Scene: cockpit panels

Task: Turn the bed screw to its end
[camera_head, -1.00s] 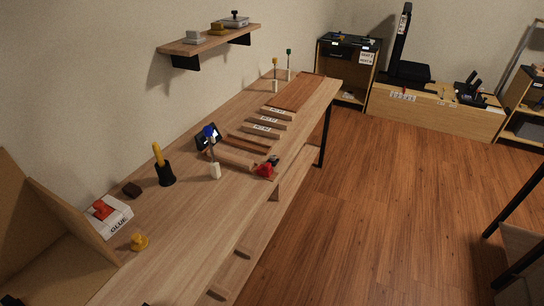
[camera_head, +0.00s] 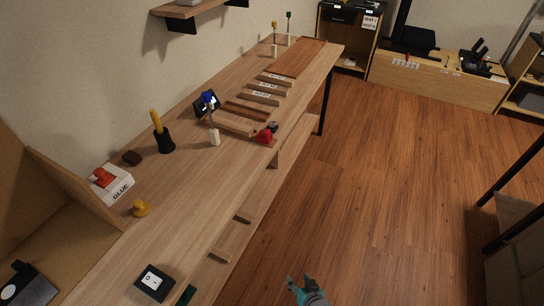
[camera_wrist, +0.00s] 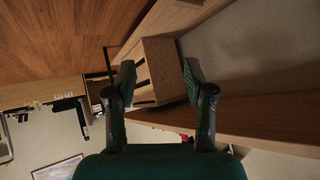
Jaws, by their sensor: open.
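I cannot pick out a bed screw for certain in either view. My gripper (camera_head: 302,286) shows at the bottom of the head view, over the floor to the right of the long workbench (camera_head: 215,185). In the wrist view my gripper (camera_wrist: 158,82) has its two dark green fingers wide apart, with nothing between them. A black machine (camera_head: 414,40) stands on a low wooden cabinet at the far end of the room, well away from my gripper. Its details are too small to make out.
The bench carries a red-and-black tool (camera_head: 265,135), a glue box (camera_head: 115,187), a yellow knob (camera_head: 141,208) and a black switch box (camera_head: 154,283). A dark-legged table (camera_head: 515,215) stands at the right. The wooden floor (camera_head: 385,190) between is clear.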

